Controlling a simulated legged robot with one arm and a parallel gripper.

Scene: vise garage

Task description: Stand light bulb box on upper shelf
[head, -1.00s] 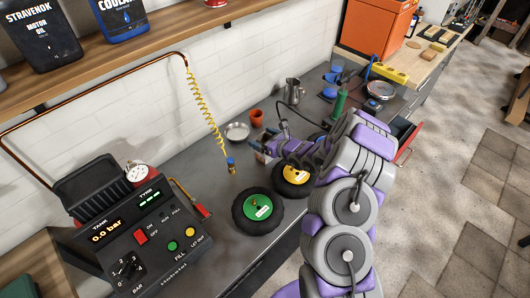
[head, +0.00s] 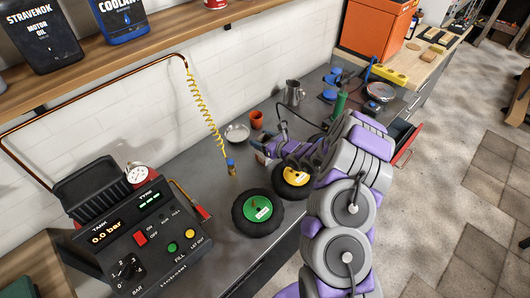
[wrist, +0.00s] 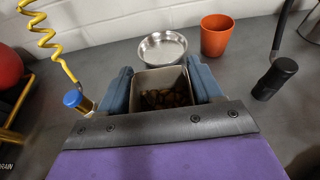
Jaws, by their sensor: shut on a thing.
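My gripper (wrist: 160,86) is shut on a small, pale, open-topped square box (wrist: 161,77) in the wrist view. Its blue-grey fingers press on the left and right sides, and small brown pieces lie inside. I cannot see a label, so I cannot tell whether this is the light bulb box. In the head view my gripper (head: 262,152) is low over the grey bench, behind the two wheels; the box is mostly hidden there. The upper shelf (head: 135,52) runs along the wall at upper left.
Motor oil (head: 42,38) and coolant (head: 122,18) bottles stand on the shelf. A metal bowl (wrist: 162,47) and orange cup (wrist: 217,37) stand behind the box. A yellow coiled hose (head: 207,115) hangs left of it. Green-hubbed (head: 257,212) and yellow-hubbed (head: 293,178) wheels lie in front.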

